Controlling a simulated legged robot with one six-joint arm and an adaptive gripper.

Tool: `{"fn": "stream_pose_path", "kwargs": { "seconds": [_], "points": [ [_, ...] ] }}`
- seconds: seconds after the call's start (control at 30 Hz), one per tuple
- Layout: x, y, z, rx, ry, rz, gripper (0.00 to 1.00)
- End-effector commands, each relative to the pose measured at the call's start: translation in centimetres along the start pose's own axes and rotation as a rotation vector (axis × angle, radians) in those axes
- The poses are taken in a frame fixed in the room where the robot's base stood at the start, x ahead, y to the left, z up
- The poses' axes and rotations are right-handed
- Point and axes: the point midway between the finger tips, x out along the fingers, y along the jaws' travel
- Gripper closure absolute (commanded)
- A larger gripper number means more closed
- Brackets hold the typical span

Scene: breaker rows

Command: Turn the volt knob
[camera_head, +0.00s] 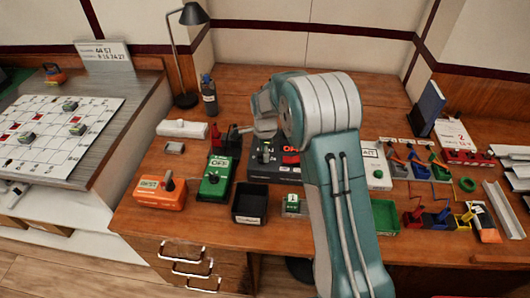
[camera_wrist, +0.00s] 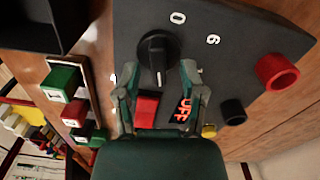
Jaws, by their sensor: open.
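A dark panel (camera_wrist: 225,50) carries a round black knob (camera_wrist: 157,50) with white digits 0 and 6 nearby; I take it as the volt knob, though no volt label is readable. In the head view the same knob (camera_head: 265,152) sits on the panel, left of red lettering. My gripper (camera_wrist: 160,68) is open in the wrist view, its fingertips to either side of the knob's lower part. Whether they touch it I cannot tell. In the head view my gripper (camera_head: 262,118) hangs over the panel's back, partly hidden by my wrist.
The panel also has a red rocker switch (camera_wrist: 147,108), a lit red display (camera_wrist: 184,110) and red, black and yellow posts. An orange box (camera_head: 160,193), a green box (camera_head: 216,180) and a black tray (camera_head: 250,204) stand to the left and front. A desk lamp (camera_head: 190,60) stands behind.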

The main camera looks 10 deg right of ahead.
Motion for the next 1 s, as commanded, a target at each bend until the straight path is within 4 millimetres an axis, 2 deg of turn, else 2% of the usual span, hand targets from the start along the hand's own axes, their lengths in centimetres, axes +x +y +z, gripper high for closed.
{"fn": "stream_pose_path", "kwargs": {
  "seconds": [0.27,0.3,0.37,0.4,0.77,1.0],
  "points": [
    [0.26,-0.01,0.00,0.000,0.000,-0.001,0.47],
    [0.25,-0.01,0.00,0.000,0.000,-0.001,0.56],
    [0.25,-0.01,0.00,0.000,0.000,-0.001,0.83],
    [0.24,-0.01,0.00,0.000,0.000,-0.001,1.00],
    [0.27,-0.08,0.00,-0.010,0.000,-0.001,1.00],
    [0.30,-0.20,0.00,-0.093,0.000,-0.002,1.00]
  ]
}}
